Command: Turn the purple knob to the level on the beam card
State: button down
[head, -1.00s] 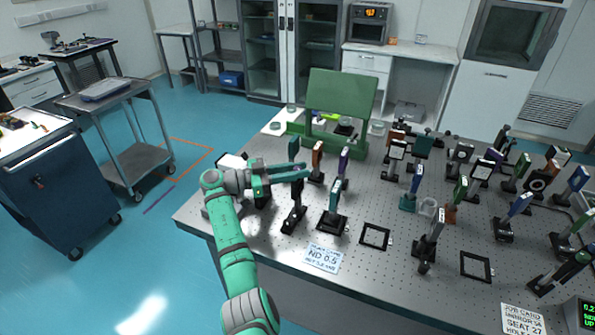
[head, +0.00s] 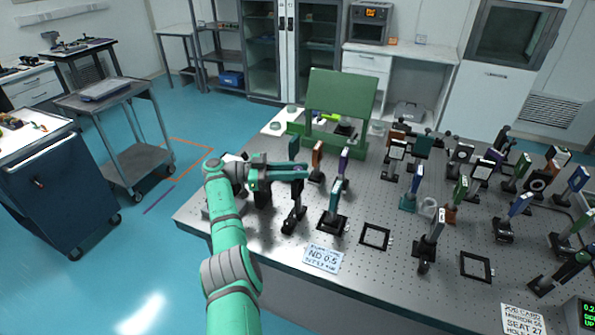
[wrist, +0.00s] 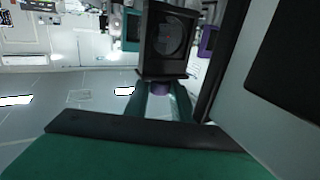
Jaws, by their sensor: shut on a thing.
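In the wrist view a small purple knob (wrist: 160,87) sits just below a dark square mount with a round face (wrist: 170,38). The two green fingers of my gripper (wrist: 160,100) are shut on the knob, one on each side. In the head view my gripper (head: 302,173) reaches right over the table's left part, at a black post mount (head: 296,212); the knob is hidden there. The beam card (head: 323,257) lies flat near the front edge and reads ND 0.5; its smaller lines are hard to read. The knob's level cannot be read.
The perforated optical table (head: 385,270) carries many upright mounts close around my gripper, including a teal one (head: 333,200) and a purple one (head: 343,160). A green stand (head: 340,95) is behind. A second card (head: 523,320) and a green-lit display (head: 588,313) are front right.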

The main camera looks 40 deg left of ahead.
jog(key=shift+d+f, duration=0.2)
dwell(0.4)
jog(key=c, duration=1.5)
grip_release()
jog(key=shift+a+r, duration=0.1)
jog(key=shift+r, duration=0.1)
notch_tip(320, 180, up, 2)
jog(key=shift+w+r, duration=0.1)
jog(key=shift+r, duration=0.15)
jog(key=shift+s+d+r, duration=0.2)
jog(key=shift+s+r, duration=0.1)
jog(key=shift+r, duration=0.15)
jog(key=shift+s+d+r, duration=0.15)
jog(key=shift+s+r, duration=0.1)
jog(key=shift+r, duration=0.15)
jog(key=shift+s+d+r, duration=1.15)
jog(key=shift+s+r, duration=0.3)
jog(key=shift+s, duration=0.35)
jog(key=shift+s+d+r, duration=1.1)
jog(key=shift+s+r, duration=0.3)
jog(key=shift+s, duration=0.45)
jog(key=shift+s+d+r, duration=1.15)
jog(key=shift+s+r, duration=0.3)
jog(key=shift+s, duration=0.35)
